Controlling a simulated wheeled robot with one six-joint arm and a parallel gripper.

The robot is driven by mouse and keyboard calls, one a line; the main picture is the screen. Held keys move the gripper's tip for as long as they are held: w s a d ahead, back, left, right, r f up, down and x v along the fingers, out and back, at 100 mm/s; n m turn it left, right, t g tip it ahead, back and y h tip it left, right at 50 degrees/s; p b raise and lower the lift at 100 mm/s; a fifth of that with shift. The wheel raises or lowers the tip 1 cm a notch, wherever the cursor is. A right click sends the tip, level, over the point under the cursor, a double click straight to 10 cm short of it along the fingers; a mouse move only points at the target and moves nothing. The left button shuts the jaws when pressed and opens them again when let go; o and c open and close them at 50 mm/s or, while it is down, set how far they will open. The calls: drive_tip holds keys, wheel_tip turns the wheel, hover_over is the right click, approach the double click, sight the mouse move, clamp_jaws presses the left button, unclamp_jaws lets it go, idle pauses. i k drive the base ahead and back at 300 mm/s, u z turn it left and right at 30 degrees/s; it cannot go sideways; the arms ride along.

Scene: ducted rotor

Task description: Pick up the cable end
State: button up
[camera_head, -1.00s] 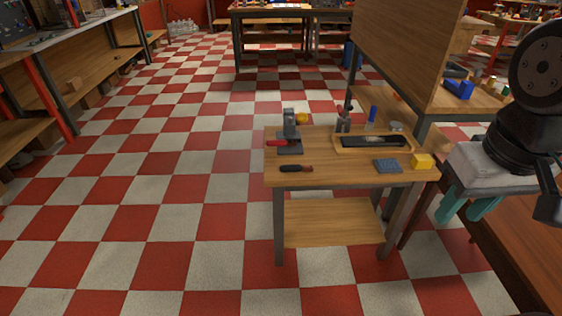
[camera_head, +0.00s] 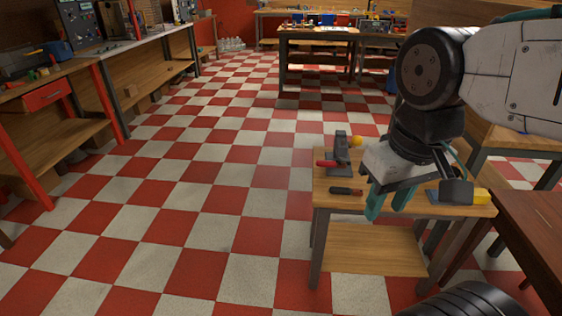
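I cannot make out a cable end in the current head view. My gripper (camera_head: 386,211) hangs at the right, in front of a small wooden work table (camera_head: 327,202). Its two teal fingers point down and stand apart, and nothing shows between them. The gripper and arm hide much of the middle and back of the tabletop.
On the table are a grey upright device with a red handle (camera_head: 338,152), a dark hand tool (camera_head: 346,191) and a yellow block (camera_head: 482,196). A reddish-brown table (camera_head: 540,215) stands at right. The checkered floor (camera_head: 180,220) is clear at left.

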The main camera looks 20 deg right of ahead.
sight(340, 164)
drive_tip(key=u, duration=0.2)
drive_tip(key=i, duration=1.35)
drive_tip(key=z, duration=0.5)
